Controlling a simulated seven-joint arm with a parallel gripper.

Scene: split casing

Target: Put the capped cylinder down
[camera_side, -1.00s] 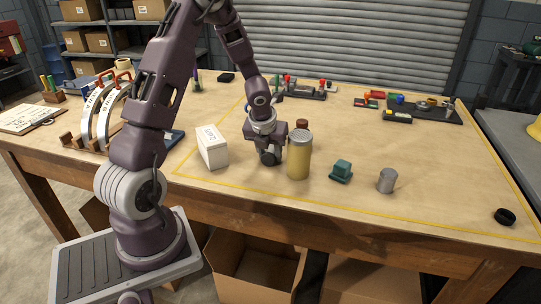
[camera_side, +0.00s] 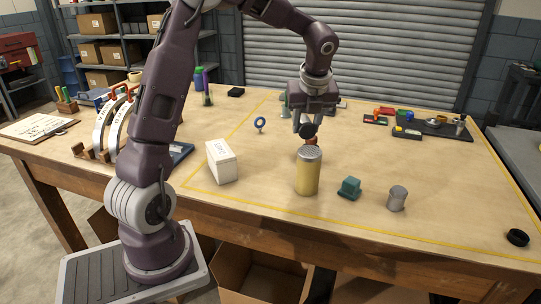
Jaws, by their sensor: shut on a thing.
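My gripper (camera_side: 307,118) is above the table, behind the yellow jar in this view, pointing down. It is shut on a small dark, round-ended piece (camera_side: 308,131), which I take to be the capped cylinder. The piece appears raised off the table; its body is mostly hidden by the fingers, so its cap cannot be made out. A reddish-brown object (camera_side: 312,142) shows just below it, partly hidden behind the jar. I cannot tell whether the two touch.
A yellow jar with a grey lid (camera_side: 308,173) stands in front of the gripper. A white box (camera_side: 221,162) is left; a teal block (camera_side: 349,188), grey cylinder (camera_side: 397,198) and black ring (camera_side: 517,238) are right. A blue ring (camera_side: 260,124) stands behind. The right middle is clear.

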